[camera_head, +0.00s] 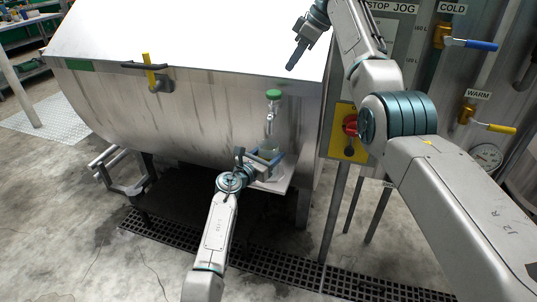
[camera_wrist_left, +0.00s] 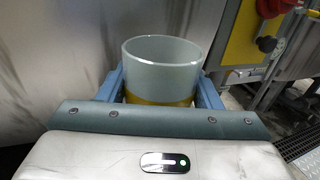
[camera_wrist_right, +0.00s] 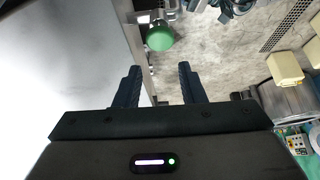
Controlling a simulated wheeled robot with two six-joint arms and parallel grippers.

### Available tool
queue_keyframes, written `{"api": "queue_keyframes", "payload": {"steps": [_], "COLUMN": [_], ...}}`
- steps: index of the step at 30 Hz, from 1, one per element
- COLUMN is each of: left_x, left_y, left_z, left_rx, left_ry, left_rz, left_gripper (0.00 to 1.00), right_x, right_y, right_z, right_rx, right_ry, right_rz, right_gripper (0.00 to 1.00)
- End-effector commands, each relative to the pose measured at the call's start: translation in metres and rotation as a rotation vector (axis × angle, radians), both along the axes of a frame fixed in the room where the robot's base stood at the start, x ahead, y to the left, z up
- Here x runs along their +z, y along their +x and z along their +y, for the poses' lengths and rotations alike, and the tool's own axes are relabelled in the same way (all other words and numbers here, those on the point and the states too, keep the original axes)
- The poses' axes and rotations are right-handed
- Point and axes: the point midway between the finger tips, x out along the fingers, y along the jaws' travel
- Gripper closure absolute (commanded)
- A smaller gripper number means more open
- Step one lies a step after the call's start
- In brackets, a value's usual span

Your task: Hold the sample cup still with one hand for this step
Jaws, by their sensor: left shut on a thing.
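The sample cup (camera_wrist_left: 160,65) is pale grey-white with a yellow lower part and stands upright with its mouth up in the left wrist view. My left gripper (camera_head: 265,158) is shut around it, one blue finger on each side, below the drum's outlet tap (camera_head: 270,124). In the head view the gripper mostly hides the cup. The tap has a green knob (camera_head: 273,94), which also shows in the right wrist view (camera_wrist_right: 160,36). My right gripper (camera_head: 297,54) is up at the drum's right edge, above the knob and apart from it. Its fingers are spread and empty.
The steel drum (camera_head: 200,105) fills the back. A small shelf (camera_head: 277,184) sits under the cup. A yellow panel with a red button (camera_head: 350,125) is right of the tap. A floor grating (camera_head: 180,238) runs below.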

Motion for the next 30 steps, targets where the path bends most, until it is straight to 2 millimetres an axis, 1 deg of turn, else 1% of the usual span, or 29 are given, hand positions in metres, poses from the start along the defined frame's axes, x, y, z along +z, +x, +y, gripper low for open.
{"api": "queue_keyframes", "payload": {"steps": [5, 6, 11, 12, 18, 21, 26, 30], "left_x": [0.000, 0.000, 0.000, 0.000, 0.000, 0.000, 0.000, 0.000], "left_y": [0.000, 0.000, 0.000, 0.000, 0.000, 0.000, 0.000, 0.000], "left_z": [0.000, 0.000, 0.000, 0.000, 0.000, 0.000, 0.000, 0.000], "left_rx": [0.000, 0.000, 0.000, 0.000, 0.000, 0.000, 0.000, 0.000], "left_ry": [0.000, 0.000, 0.000, 0.000, 0.000, 0.001, 0.001, 0.001], "left_rz": [0.000, 0.000, 0.000, 0.000, 0.000, 0.001, 0.001, 0.001], "left_gripper": [0.65, 0.65, 0.65, 0.65, 0.65, 0.65, 0.65, 0.65], "right_x": [0.000, 0.000, -0.002, -0.002, -0.001, 0.002, 0.002, -0.009], "right_y": [0.000, 0.000, 0.002, 0.003, 0.010, 0.011, 0.013, 0.013], "right_z": [0.000, 0.000, 0.006, 0.010, 0.035, 0.044, 0.050, 0.050], "right_rx": [0.000, 0.000, -0.048, -0.083, -0.328, -0.431, -0.517, -0.527], "right_ry": [0.000, 0.000, 0.000, -0.001, 0.028, 0.055, 0.083, 0.085], "right_rz": [0.000, 0.000, -0.005, -0.007, -0.034, -0.046, -0.055, -0.055], "right_gripper": [0.64, 0.66, 0.97, 1.00, 1.00, 1.00, 1.00, 1.00]}}
